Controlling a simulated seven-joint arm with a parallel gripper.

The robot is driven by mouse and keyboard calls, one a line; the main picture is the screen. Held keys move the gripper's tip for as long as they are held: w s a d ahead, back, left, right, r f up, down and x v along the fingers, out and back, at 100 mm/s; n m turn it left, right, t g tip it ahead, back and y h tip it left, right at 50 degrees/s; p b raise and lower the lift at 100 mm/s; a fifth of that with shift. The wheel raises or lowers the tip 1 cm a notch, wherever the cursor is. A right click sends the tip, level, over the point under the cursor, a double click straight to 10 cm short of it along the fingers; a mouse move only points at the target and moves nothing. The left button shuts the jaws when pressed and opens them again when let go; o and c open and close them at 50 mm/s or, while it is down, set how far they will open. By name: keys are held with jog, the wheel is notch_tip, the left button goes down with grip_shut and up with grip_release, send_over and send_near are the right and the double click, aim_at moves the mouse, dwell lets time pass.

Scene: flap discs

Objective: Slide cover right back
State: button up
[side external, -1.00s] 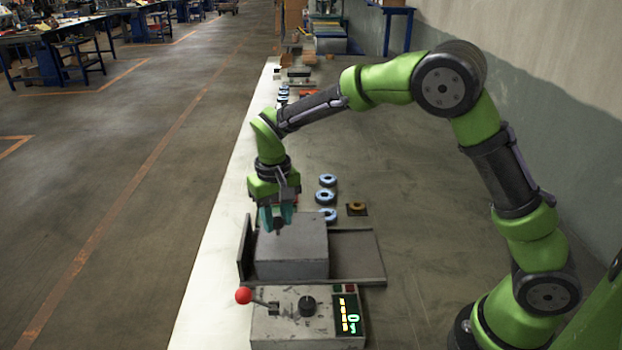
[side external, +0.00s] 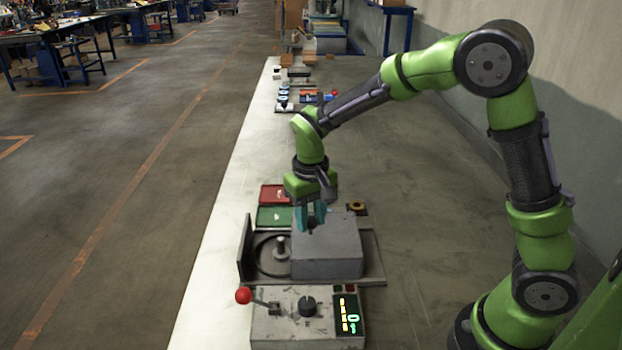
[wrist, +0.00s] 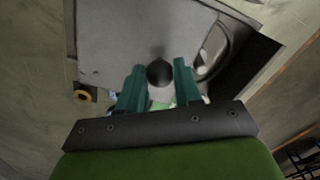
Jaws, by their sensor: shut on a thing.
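The grey box-like cover (side external: 330,258) sits on the railed base (side external: 374,262) toward its right end; it also fills much of the wrist view (wrist: 125,45). My gripper (side external: 310,222) is shut on the cover's dark round knob (wrist: 160,72), at the cover's far edge. In the side view the fingers mostly hide the knob. Left of the cover, a round recess with an upright spindle (side external: 280,250) is exposed. Part of the recess also shows in the wrist view (wrist: 215,52).
A control box (side external: 280,325) with a red-ball lever (side external: 243,296) stands in front. Red (side external: 272,194) and green (side external: 272,216) trays lie behind the base. A yellow-brown disc (side external: 356,208) lies behind the cover. An upright plate (side external: 245,248) bounds the base's left end.

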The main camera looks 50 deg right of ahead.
aim_at(332, 233)
jog(key=shift+s+d, duration=1.65)
jog(key=shift+d, duration=0.1)
jog(key=o, duration=0.8)
jog(key=shift+a, duration=0.1)
notch_tip(332, 233, up, 8)
jog(key=shift+w, duration=0.1)
jog(key=s+r+t+y, duration=0.1)
jog(key=s+r+t, duration=0.2)
jog(key=s, duration=0.4)
jog(key=s+a+r+m+t+y, duration=0.1)
jog(key=s+r+t, duration=0.2)
jog(key=s, duration=0.4)
jog(key=shift+a+r+t, duration=0.15)
jog(key=shift+r+t, duration=0.2)
jog(key=shift+t, duration=0.25)
